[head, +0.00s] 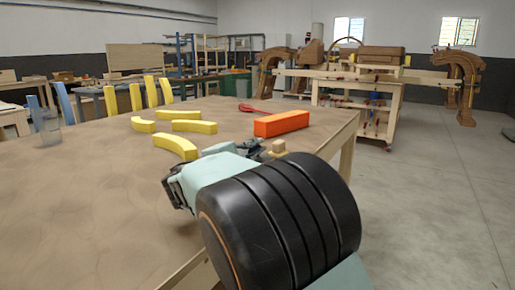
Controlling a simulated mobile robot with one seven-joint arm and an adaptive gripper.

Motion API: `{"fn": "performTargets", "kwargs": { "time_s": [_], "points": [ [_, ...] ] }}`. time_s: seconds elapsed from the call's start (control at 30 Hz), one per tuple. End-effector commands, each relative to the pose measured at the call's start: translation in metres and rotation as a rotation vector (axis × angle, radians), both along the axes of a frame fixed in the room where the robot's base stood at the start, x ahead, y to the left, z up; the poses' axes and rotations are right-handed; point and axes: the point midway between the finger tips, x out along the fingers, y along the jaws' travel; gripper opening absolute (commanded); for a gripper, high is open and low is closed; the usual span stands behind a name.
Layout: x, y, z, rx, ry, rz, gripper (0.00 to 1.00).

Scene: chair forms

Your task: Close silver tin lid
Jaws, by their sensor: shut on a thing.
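I cannot make out a silver tin or its lid in the head view; my own arm hides part of the table. My gripper (258,148) is low over the table's right part, mostly hidden behind my wrist. Its dark fingers look shut on a small tan piece (278,147), whose shape is partly hidden. An orange block (281,123) lies just beyond the gripper, apart from it.
The brown table (75,200) holds several yellow curved pieces (194,127), a red object (253,109) and a clear glass (49,130). Its front left area is bare. A wooden workbench (368,100) stands behind, with open floor (440,190) at right.

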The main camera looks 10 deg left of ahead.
Motion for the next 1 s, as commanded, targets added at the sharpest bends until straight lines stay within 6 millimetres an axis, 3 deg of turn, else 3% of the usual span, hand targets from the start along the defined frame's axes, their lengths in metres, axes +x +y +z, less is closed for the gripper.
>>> {"fn": "performTargets", "kwargs": {
  "time_s": [0.3, 0.33, 0.4, 0.73, 0.87, 1.0],
  "points": [
    [-0.001, 0.001, -0.005, -0.001, 0.008, 0.002, 0.00],
    [-0.001, 0.001, -0.005, -0.001, 0.008, 0.002, 0.09],
    [-0.001, 0.001, -0.005, -0.001, 0.008, 0.002, 0.16],
    [-0.003, 0.002, -0.002, 0.000, 0.004, 0.002, 0.16],
    [-0.017, 0.008, -0.003, 0.000, 0.006, 0.003, 0.16],
    [-0.045, 0.018, -0.002, 0.000, 0.005, 0.006, 0.16]
  ]
}}
